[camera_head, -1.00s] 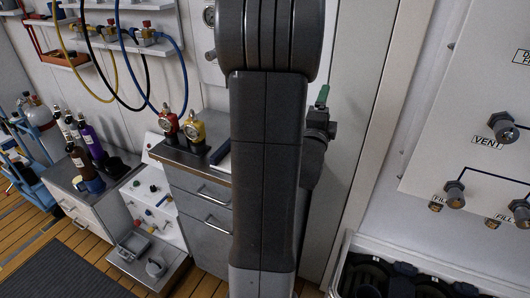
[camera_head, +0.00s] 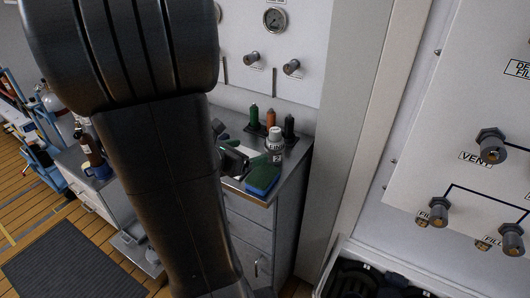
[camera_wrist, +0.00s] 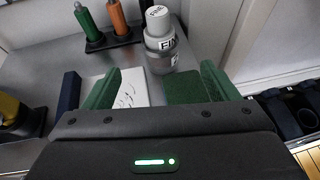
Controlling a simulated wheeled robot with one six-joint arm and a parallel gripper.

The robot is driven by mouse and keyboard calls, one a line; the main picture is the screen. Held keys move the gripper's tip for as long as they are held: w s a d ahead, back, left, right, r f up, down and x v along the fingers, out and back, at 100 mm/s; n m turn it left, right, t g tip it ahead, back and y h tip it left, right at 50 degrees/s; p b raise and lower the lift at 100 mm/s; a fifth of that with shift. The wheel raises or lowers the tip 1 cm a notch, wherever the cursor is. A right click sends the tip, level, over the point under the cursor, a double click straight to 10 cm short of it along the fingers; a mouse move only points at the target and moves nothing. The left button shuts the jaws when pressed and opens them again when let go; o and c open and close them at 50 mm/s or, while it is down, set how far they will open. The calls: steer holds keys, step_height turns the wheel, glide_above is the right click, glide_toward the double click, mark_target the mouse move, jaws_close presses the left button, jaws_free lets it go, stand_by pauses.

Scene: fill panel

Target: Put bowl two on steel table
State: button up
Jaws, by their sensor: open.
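I can make out no bowl in either current view. A cabinet with a steel top (camera_head: 298,150) stands in the middle of the head view, partly hidden by my arm. My gripper (camera_wrist: 160,88) is open with green fingertips and holds nothing. It is over the front of this top, facing a grey-white bottle labelled FINE (camera_wrist: 163,45), which stands upright beyond the fingertips.
A blue sponge with a green top (camera_head: 262,178) lies at the cabinet's front edge. A white sheet (camera_wrist: 128,88) lies beside it. Green and orange bottles (camera_wrist: 118,18) stand in a black holder behind. A wall panel with knobs (camera_head: 490,150) is on the right.

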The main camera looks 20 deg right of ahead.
mark_target(270, 147)
steer(key=x, duration=0.8)
steer(key=shift+d+f, duration=0.1)
steer(key=shift+f, duration=0.05)
steer(key=shift+f+p+x, duration=0.15)
steer(key=shift+p+x, duration=0.2)
steer(key=shift+x, duration=1)
steer(key=shift+f+p+x, duration=0.2)
steer(key=shift+p+x, duration=0.1)
steer(key=shift+x, duration=1.1)
steer(key=shift+r, duration=0.1)
steer(key=c, duration=1.2)
steer(key=shift+r, duration=0.1)
